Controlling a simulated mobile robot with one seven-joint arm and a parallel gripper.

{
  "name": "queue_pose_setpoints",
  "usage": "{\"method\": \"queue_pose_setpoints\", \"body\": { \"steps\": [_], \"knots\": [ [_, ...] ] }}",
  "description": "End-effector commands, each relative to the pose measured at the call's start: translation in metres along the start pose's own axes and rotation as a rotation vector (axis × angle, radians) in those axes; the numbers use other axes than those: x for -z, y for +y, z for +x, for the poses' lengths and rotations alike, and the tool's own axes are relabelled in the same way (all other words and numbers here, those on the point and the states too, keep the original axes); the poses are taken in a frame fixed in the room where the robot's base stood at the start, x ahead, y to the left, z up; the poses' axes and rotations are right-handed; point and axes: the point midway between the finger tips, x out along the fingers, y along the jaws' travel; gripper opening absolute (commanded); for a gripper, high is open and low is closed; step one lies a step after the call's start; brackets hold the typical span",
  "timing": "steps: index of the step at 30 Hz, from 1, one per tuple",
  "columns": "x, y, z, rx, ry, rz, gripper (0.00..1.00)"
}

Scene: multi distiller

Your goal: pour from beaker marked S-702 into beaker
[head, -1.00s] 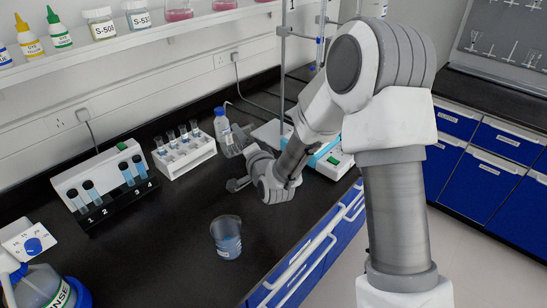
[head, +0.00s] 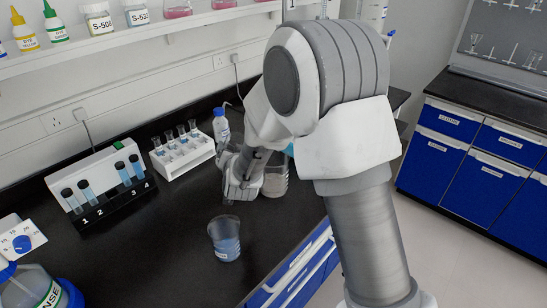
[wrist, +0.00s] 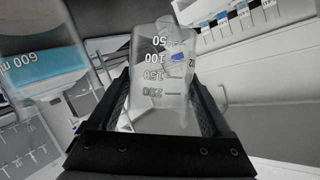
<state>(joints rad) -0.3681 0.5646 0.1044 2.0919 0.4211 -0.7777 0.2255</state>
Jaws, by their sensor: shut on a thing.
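My gripper (head: 236,182) is over the black bench, behind the blue-liquid beaker. In the head view this held beaker is hardly distinguishable against my gripper and the dark bench. A beaker of blue liquid (head: 225,243) with a white label stands upright near the bench's front edge, apart from my gripper. No S-702 label is readable.
A rack of small tubes (head: 182,150) and a white-and-black block with numbered blue vials (head: 102,183) stand at the back left. A blue-capped bottle (head: 221,127) stands behind my gripper. The bench's left middle is clear.

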Motion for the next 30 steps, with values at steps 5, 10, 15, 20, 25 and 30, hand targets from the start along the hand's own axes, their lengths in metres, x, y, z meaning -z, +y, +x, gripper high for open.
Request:
{"method": "queue_pose_setpoints", "body": {
  "steps": [5,10,15,20,25,30],
  "knots": [
    [-0.028,0.005,0.011,-0.035,-0.001,-0.087,0.11],
    [-0.033,-0.003,0.013,-0.079,-0.001,-0.194,0.11],
    [-0.040,-0.008,0.016,-0.124,-0.001,-0.300,0.11],
    [-0.046,-0.010,0.019,-0.155,0.000,-0.373,0.11],
    [-0.049,-0.010,0.021,-0.172,0.001,-0.412,0.11],
    [-0.050,-0.010,0.021,-0.176,0.001,-0.422,0.11]
  ]
}}
